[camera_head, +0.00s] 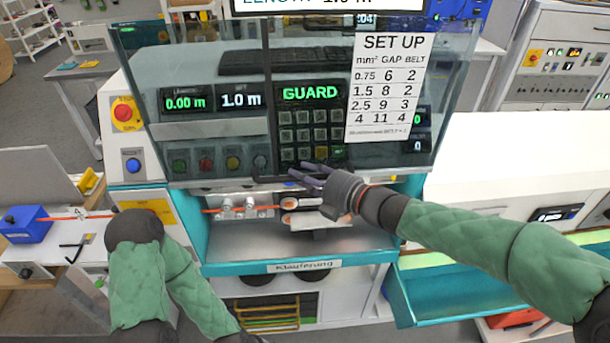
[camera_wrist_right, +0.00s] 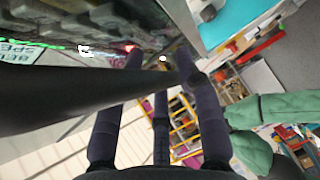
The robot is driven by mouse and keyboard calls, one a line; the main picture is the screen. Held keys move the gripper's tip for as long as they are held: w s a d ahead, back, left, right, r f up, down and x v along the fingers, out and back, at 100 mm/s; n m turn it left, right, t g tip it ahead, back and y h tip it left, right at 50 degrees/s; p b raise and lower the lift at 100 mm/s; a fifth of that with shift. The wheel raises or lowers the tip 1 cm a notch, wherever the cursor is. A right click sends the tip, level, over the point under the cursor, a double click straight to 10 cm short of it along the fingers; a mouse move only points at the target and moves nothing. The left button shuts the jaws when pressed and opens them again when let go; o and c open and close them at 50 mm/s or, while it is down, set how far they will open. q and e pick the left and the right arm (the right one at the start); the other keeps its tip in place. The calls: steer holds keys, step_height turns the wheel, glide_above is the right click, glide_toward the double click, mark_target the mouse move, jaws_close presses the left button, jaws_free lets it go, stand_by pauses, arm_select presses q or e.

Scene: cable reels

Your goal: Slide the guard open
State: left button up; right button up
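The guard (camera_head: 210,60) is a tinted see-through panel across the front of the machine. It is down, over the keypad and readouts, and a green GUARD sign (camera_head: 310,92) shows through it. A dark handle bar (camera_head: 270,179) runs along its lower edge. My right gripper (camera_head: 311,172) is at this edge, at the handle's right part, with its fingers spread. In the right wrist view a dark bar (camera_wrist_right: 70,107) crosses close in front of the fingers (camera_wrist_right: 160,75); firm contact cannot be told. My left arm shows at lower left, but its gripper is out of view.
Below the guard, an orange cable (camera_head: 212,211) and rollers sit in an open bay above a teal ledge (camera_head: 235,269). A set-up sheet (camera_head: 388,85) is on the panel's right. A red stop button (camera_head: 123,112) is at left. A white counter (camera_head: 520,160) stands at right.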

steer(key=v, duration=1.2)
stand_by(0.4)
steer(key=w+d+f+m+g+h+b, duration=0.1)
steer(key=w+f+m+h+b, duration=0.15)
steer(key=f+m, duration=1.05)
steer(key=w+f+m+g+h+b, duration=0.15)
steer(key=f+m+h, duration=0.3)
steer(key=f, duration=1.75)
steer(key=s+f+m+g+h+b, duration=0.1)
steer(key=s+f+m+g, duration=0.6)
steer(key=s+f, duration=1.4)
step_height(320, 180, down, 3)
steer(key=m+b, duration=0.1)
steer(key=m, duration=0.3)
steer(key=shift+s+a+h+b, duration=0.25)
steer(key=shift+a+h+b, duration=0.15)
